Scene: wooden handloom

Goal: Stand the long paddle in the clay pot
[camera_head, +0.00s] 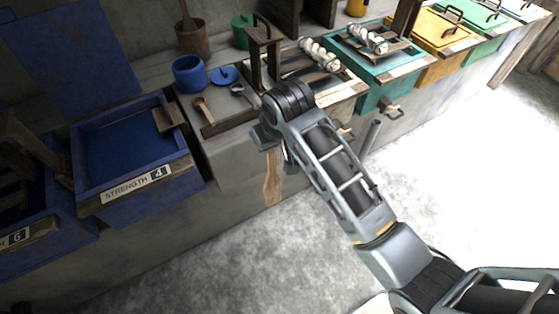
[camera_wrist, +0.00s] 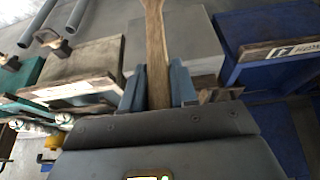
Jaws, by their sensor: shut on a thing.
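The long wooden paddle (camera_head: 272,180) hangs down below my gripper, in front of the grey counter's face. In the wrist view the paddle (camera_wrist: 156,50) runs up between the two blue-grey fingers. My gripper (camera_wrist: 157,90) is shut on it. In the head view the fingers are mostly hidden by my wrist. A brown pot (camera_head: 193,40), likely the clay pot, stands at the back of the counter, left of and beyond my gripper. A dark stick (camera_head: 186,12) rises from it.
A blue pot (camera_head: 188,75), a blue lid (camera_head: 224,75), a green pot (camera_head: 242,30) and small spoons (camera_head: 204,108) are on the counter. A dark wooden upright frame (camera_head: 262,58) stands near my wrist. A blue tray labelled "STRENGTH 4" (camera_head: 128,140) is at left.

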